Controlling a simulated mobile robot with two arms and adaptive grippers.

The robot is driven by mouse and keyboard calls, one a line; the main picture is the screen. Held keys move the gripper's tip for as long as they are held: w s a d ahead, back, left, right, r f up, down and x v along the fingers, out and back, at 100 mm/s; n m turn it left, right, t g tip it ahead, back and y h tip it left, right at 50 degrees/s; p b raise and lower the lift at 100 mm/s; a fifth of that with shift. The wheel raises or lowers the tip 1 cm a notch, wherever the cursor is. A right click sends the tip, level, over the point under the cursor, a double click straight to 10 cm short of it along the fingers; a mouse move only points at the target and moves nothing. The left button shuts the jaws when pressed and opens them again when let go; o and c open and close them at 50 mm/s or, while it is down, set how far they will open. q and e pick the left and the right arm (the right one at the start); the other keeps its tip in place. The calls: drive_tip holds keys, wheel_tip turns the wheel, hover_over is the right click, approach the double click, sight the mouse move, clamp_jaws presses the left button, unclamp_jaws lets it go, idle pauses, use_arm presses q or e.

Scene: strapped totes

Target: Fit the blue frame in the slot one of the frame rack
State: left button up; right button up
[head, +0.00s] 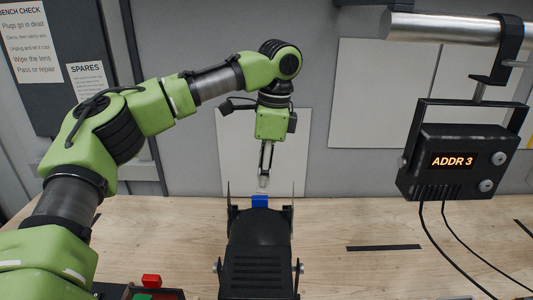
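A small blue piece (260,201) shows just behind the top of a black ribbed unit; its lower part is hidden, and I cannot tell whether it is the blue frame. My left gripper (263,184) points down right above the blue piece, with a small gap in the picture between tips and piece. Its fingers are seen nearly edge-on, so their opening is unclear. No frame rack with numbered slots can be made out. My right gripper is out of view.
The black unit (260,255) stands between upright side plates on the wooden bench (360,215). A black box reading "ADDR 3" (455,172) hangs at right from a bar (440,29), with cables below.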

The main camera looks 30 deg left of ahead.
sight(260, 197)
use_arm(q)
drive_tip(key=f, duration=0.2)
drive_tip(key=f+p, duration=0.1)
drive_tip(key=f, duration=0.1)
drive_tip(key=shift+s+a, duration=0.15)
drive_tip(key=shift+a, duration=0.05)
drive_tip(key=shift+f, duration=0.85)
drive_tip(key=shift+c, duration=0.4)
clamp_jaws()
drive_tip(key=shift+r+p, duration=2.75)
drive_tip(key=shift+p, duration=0.75)
drive_tip(key=shift+r, duration=1.15)
wheel_tip(260, 197, up, 8)
drive_tip(key=shift+f, duration=0.1)
